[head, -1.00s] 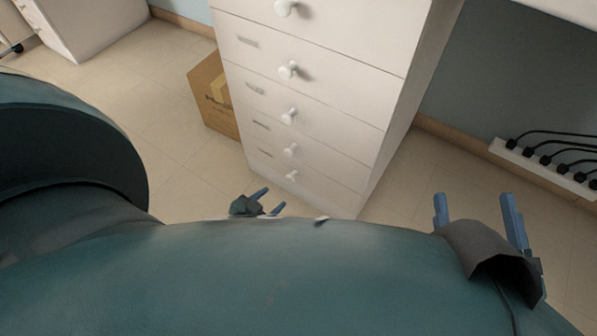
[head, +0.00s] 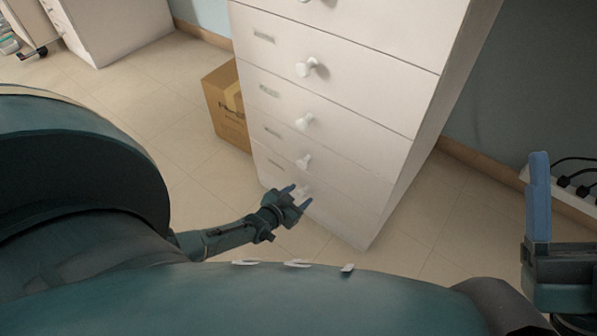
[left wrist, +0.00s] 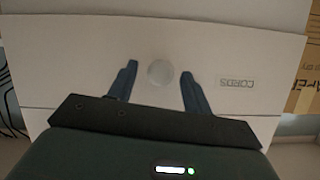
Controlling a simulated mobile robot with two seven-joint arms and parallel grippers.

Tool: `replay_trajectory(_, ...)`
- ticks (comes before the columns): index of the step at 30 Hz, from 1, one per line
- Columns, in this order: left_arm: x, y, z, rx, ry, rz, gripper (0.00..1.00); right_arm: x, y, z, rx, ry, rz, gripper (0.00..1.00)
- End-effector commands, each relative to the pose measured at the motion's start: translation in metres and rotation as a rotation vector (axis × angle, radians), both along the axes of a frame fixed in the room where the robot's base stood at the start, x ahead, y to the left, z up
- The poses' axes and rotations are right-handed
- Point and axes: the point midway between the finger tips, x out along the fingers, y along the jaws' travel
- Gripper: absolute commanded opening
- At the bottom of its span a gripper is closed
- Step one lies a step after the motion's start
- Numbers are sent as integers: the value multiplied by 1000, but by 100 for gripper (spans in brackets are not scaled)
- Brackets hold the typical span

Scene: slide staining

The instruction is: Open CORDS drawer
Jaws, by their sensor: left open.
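The CORDS drawer (left wrist: 235,82) is shut; its label reads upside down in the left wrist view. It appears to be the lowest drawer front (head: 330,207) of the white cabinet in the head view. Its round white knob (left wrist: 159,72) sits between the spread fingers of my left gripper (left wrist: 157,86). In the head view my left gripper (head: 297,197) is open at the knob, with no grip on it. Whether a finger touches the knob cannot be told. My right gripper (head: 540,215) is at the right edge, partly cut off, with one blue finger showing.
The white cabinet (head: 395,190) has several shut drawers with knobs above. A cardboard box (head: 226,108) stands on the floor left of it. A power strip with black cords (head: 565,190) is at the right.

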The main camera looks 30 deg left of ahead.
Motion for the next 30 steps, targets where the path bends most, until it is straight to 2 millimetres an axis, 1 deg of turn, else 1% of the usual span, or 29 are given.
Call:
replay_trajectory(3,5,-1,-2,0,0,-1,50,-2,0,3,-3,-33,0,71)
replay_trajectory(11,5,-1,-2,0,1,0,50,-2,0,5,-3,-38,0,71)
replay_trajectory(27,5,-1,-2,0,0,-1,6,-2,-1,5,-3,-36,1,71)
replay_trajectory(29,5,-1,-2,0,0,-1,1,-2,0,5,-3,-36,1,71)
replay_trajectory(30,5,-1,-2,0,0,-1,0,-2,0,5,-3,-36,1,71)
